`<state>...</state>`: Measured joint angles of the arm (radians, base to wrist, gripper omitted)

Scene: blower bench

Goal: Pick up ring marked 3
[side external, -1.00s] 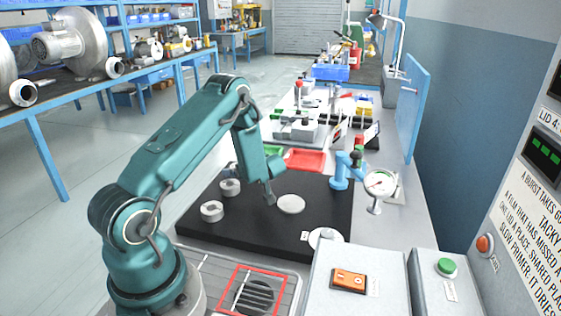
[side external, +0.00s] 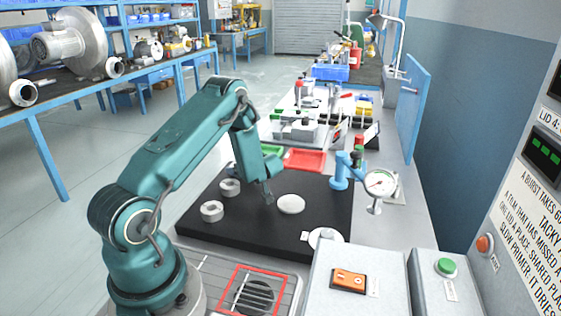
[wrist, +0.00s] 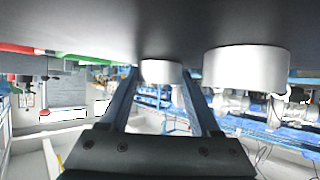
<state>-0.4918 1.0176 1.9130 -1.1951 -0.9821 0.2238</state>
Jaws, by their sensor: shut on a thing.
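A larger-looking white ring (wrist: 245,69) stands to the right, outside the fingers. In the side view one ring (side external: 230,187) and another ring (side external: 212,211) sit on the mat's left part. I cannot read a number on any ring, so which is 3 cannot be told.
A white disc (side external: 291,204) lies close right of my gripper. A blue stand (side external: 343,170) and a dial gauge (side external: 380,184) stand at the mat's right. A red tray (side external: 305,159) and a green tray (side external: 272,151) lie behind. The mat's front is mostly clear.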

